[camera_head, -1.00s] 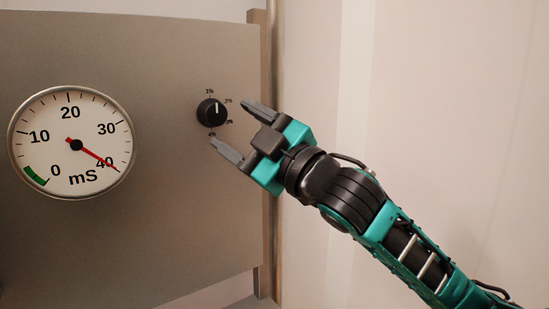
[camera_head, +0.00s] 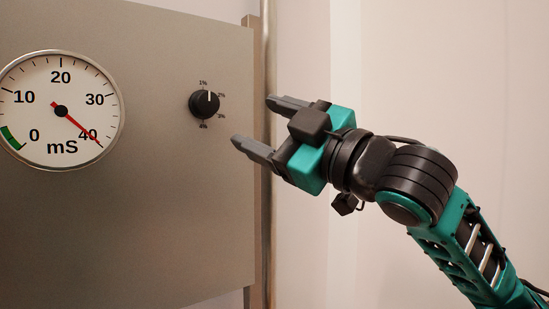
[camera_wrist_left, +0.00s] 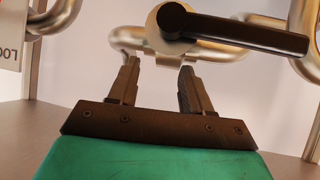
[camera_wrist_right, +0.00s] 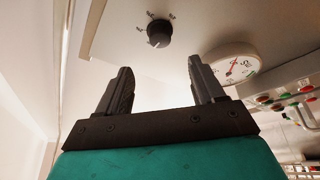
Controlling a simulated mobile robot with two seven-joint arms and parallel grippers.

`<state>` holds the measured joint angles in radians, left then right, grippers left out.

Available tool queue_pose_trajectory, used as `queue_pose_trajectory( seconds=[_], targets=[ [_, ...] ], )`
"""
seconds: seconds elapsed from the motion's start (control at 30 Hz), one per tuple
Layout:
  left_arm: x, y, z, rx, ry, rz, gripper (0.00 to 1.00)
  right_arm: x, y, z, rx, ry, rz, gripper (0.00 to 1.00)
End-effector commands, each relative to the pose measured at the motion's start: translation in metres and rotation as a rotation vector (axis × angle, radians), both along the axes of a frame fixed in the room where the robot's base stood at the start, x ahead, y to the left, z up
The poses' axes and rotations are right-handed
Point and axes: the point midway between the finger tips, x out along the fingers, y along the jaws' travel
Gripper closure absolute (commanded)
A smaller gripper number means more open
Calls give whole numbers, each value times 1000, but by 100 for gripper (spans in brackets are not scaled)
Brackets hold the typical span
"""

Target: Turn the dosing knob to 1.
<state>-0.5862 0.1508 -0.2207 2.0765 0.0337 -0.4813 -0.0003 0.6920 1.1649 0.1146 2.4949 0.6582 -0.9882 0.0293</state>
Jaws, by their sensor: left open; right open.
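The black dosing knob (camera_head: 204,104) sits on the grey panel with marks 1% to 4% around it. Its white line points nearly straight up, close to the 1% mark and slightly to the 2% side. My right gripper (camera_head: 252,120) is open and empty, to the right of the knob and apart from it. In the right wrist view the knob (camera_wrist_right: 159,32) shows beyond the open fingers (camera_wrist_right: 160,65). My left gripper (camera_wrist_left: 160,62) is open and empty in the left wrist view; it is outside the head view.
A round mS gauge (camera_head: 61,110) with a red needle near 40 is left of the knob. A metal post (camera_head: 267,220) runs along the panel's right edge. The left wrist view shows a black lever handle (camera_wrist_left: 235,33) and metal pipes (camera_wrist_left: 130,38) close beyond the fingers.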

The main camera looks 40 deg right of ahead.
Motion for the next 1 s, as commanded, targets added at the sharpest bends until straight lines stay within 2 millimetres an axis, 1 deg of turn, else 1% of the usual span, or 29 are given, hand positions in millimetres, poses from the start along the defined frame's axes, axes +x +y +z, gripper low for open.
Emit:
queue_pose_trajectory(
  seconds=[0.03, 0.2, 0.77, 0.87, 0.97, 1.0],
  targets=[
    [1, 1, -8, 1, -3, 0, 51, -4, -1, -5, -1, -3, 0, 32],
    [1, 2, -15, 6, 0, 0, 51, -11, -2, -5, -1, -2, 0, 32],
    [-4, 4, -19, 8, 11, 3, 51, -12, -2, -4, -1, -1, 0, 32],
    [-4, 4, -17, 7, 12, 4, 51, -12, -2, -1, -1, -1, 0, 32],
    [-4, 4, -7, 8, 10, 6, 51, -12, -2, 10, -1, -1, 0, 32],
    [-4, 5, -1, 9, 9, 7, 51, -12, -2, 17, -1, -1, 0, 32]
  ],
)
